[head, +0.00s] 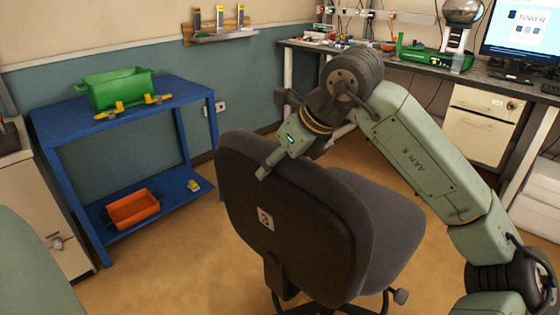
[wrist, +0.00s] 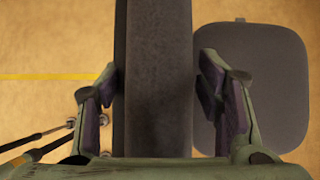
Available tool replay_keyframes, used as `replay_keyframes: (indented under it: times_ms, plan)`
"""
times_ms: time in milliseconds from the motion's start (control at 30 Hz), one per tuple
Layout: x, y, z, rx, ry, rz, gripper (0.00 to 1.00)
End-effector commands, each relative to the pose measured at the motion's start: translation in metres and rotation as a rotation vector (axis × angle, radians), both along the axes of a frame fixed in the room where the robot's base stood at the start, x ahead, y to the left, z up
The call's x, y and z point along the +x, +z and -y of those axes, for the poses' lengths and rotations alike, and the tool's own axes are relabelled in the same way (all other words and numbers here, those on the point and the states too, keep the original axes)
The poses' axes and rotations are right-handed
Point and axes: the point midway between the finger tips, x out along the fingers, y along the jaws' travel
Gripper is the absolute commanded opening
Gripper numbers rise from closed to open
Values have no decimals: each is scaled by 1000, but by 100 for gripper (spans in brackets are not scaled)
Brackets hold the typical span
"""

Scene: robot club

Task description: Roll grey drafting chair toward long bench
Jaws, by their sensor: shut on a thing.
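The grey drafting chair (head: 290,225) stands in front of me, its dark backrest turned toward me with a label marked 3 on it. Its seat (head: 400,215) points away to the right. My gripper (head: 265,170) is shut on the top edge of the backrest. In the wrist view the backrest (wrist: 158,90) lies between the two fingers of my gripper (wrist: 160,100), and the seat (wrist: 262,85) shows to the right below it. The long bench (head: 415,62) runs along the back wall at upper right. The chair's lower base is partly cut off by the picture's bottom edge.
A blue two-level table (head: 75,127) stands at left, with a green bin (head: 122,90) on top and an orange bin (head: 133,209) below. A white drawer cabinet (head: 480,125) is under the bench. Open floor (head: 175,265) lies between the blue table and the chair.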

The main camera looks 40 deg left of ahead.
Motion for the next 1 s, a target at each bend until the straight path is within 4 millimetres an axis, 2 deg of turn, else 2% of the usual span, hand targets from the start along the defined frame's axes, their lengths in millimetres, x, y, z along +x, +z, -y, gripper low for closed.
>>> replay_keyframes:
  times_ms: [267,367,600,700,767,800,867,933,1000]
  plan:
    - [30,-2,3,-3,-12,-1,31]
    - [41,-2,5,-5,-16,-2,38]
    - [63,-4,8,-9,-17,-3,63]
    - [72,-4,9,-10,-16,-2,69]
    - [77,-3,9,-9,-16,-2,68]
    - [81,-3,9,-8,-17,-2,64]
    - [85,-3,10,-6,-17,-1,52]
    - [88,-2,10,-4,-16,0,30]
    - [89,-2,10,-4,-15,-2,29]
